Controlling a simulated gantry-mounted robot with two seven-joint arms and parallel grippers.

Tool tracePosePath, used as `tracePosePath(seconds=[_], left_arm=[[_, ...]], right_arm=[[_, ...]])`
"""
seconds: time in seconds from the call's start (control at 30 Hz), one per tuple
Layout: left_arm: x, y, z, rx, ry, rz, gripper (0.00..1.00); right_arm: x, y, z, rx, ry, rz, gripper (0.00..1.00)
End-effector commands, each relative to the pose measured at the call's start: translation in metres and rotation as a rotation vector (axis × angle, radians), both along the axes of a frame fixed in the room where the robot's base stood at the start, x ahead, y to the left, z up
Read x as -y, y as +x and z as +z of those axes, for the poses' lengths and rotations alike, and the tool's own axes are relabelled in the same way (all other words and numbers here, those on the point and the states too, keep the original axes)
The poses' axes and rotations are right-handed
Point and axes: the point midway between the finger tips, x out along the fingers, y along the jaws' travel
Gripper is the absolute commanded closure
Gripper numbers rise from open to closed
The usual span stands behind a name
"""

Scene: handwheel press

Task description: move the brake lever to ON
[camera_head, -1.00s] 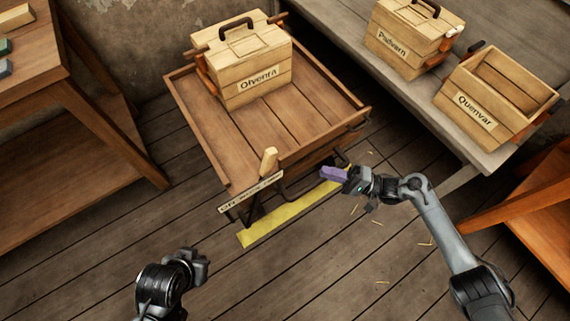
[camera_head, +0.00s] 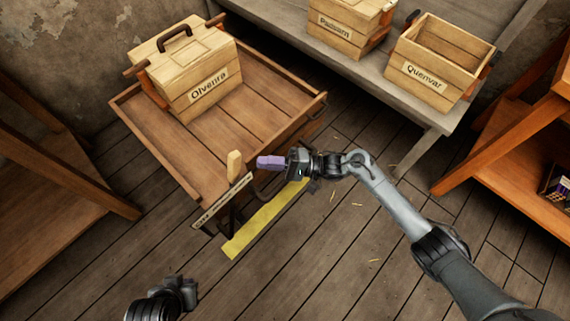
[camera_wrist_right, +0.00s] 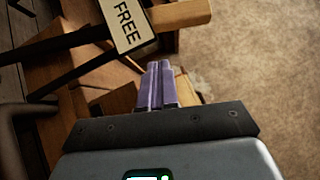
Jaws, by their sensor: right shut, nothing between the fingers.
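The brake lever (camera_head: 234,165) has a pale wooden grip and stands up at the cart's near edge, beside a label plate (camera_head: 222,202) too small to read in the head view. In the right wrist view, a plate reading FREE (camera_wrist_right: 127,24) lies beside the wooden grip (camera_wrist_right: 181,14), ahead of my fingers. My right gripper (camera_head: 262,162) has purple fingers, shut and empty, just right of the lever grip with a gap between them. The fingers also show in the right wrist view (camera_wrist_right: 158,68). My left gripper (camera_head: 188,288) is low in the head view, away from the lever; its jaws are unclear.
The wooden cart (camera_head: 190,165) carries a lidded crate labelled Olventa (camera_head: 200,80). A yellow floor strip (camera_head: 262,222) runs beside it. A bench (camera_head: 385,95) behind holds the Padvarn crate (camera_head: 345,28) and the open Quenvar crate (camera_head: 435,65). A wooden stand (camera_head: 500,150) is at right.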

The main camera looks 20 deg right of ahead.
Motion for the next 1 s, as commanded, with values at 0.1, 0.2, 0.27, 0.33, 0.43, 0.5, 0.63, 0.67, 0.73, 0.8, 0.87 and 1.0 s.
tracePosePath(seconds=[0.1,0.2,0.27,0.33,0.43,0.5,0.63,0.67,0.73,0.8,0.87,1.0], left_arm=[[0.001,0.000,-0.008,-0.001,-0.003,0.002,1.00],[0.001,0.000,-0.010,0.000,-0.002,0.001,1.00],[0.001,0.000,-0.012,0.000,-0.002,0.001,1.00],[0.000,0.000,-0.014,0.000,-0.001,0.001,1.00],[0.000,0.000,-0.015,0.000,0.000,0.000,1.00],[-0.001,0.000,-0.015,0.000,0.003,-0.002,1.00],[-0.002,0.000,-0.015,0.000,0.007,-0.005,1.00],[-0.002,0.000,-0.015,0.000,0.008,-0.006,1.00],[-0.002,0.000,-0.015,0.001,0.011,-0.007,1.00],[-0.003,0.000,-0.015,0.001,0.011,-0.008,1.00],[-0.003,0.000,-0.015,0.001,0.011,-0.008,1.00],[-0.003,0.000,-0.012,0.001,0.011,-0.007,1.00]], right_arm=[[-0.018,-0.002,0.002,0.001,0.001,0.002,1.00],[-0.027,-0.008,0.006,0.001,0.001,0.002,1.00],[-0.032,-0.011,0.008,0.000,0.001,0.001,1.00],[-0.037,-0.014,0.010,0.001,0.001,0.001,1.00],[-0.041,-0.016,0.012,0.000,0.000,0.001,1.00],[-0.042,-0.018,0.013,0.000,0.001,0.000,1.00],[-0.043,-0.018,0.014,0.000,0.000,-0.001,1.00],[-0.043,-0.018,0.014,0.000,0.000,-0.001,1.00],[-0.043,-0.018,0.014,0.000,0.000,-0.001,1.00],[-0.043,-0.018,0.014,0.000,0.000,-0.001,1.00],[-0.043,-0.018,0.014,0.000,0.000,0.000,1.00],[-0.043,-0.019,0.015,0.001,-0.004,-0.003,1.00]])
